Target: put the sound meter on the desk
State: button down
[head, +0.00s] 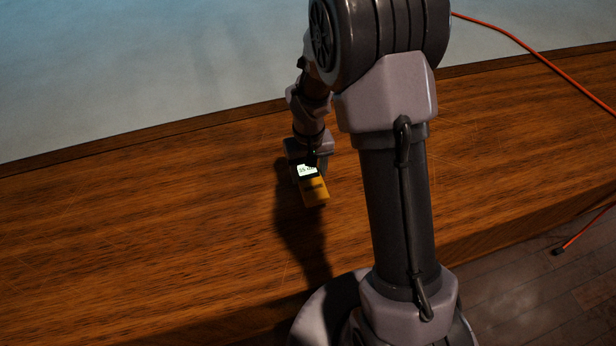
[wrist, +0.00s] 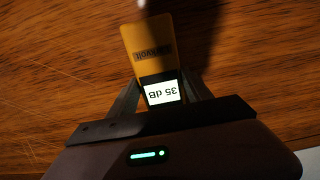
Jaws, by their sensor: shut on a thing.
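The sound meter (head: 315,192) is a small yellow device with a black part and a lit white display. In the wrist view the sound meter (wrist: 148,42) shows its display upside down, reading 35 dB. My gripper (wrist: 160,92) is shut on the display end of the meter, with one finger on each side. In the head view my gripper (head: 309,165) is over the wooden desk (head: 130,230), and the meter's yellow end points toward the camera. I cannot tell whether the meter touches the desk top.
The desk top around the meter is bare. A pale blue-grey surface (head: 140,70) lies beyond the desk's far edge.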

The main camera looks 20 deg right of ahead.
aim_at(307, 171)
jog(key=shift+w+f+b, duration=0.25)
jog(key=shift+f+b, duration=0.25)
jog(key=shift+f, duration=0.4)
jog(key=shift+w+f+b, duration=0.25)
jog(key=shift+f+b, duration=0.25)
jog(key=shift+f, duration=0.35)
jog(key=shift+f, duration=0.2)
jog(key=shift+c, duration=2.2)
grip_release()
jog(key=shift+r, duration=0.15)
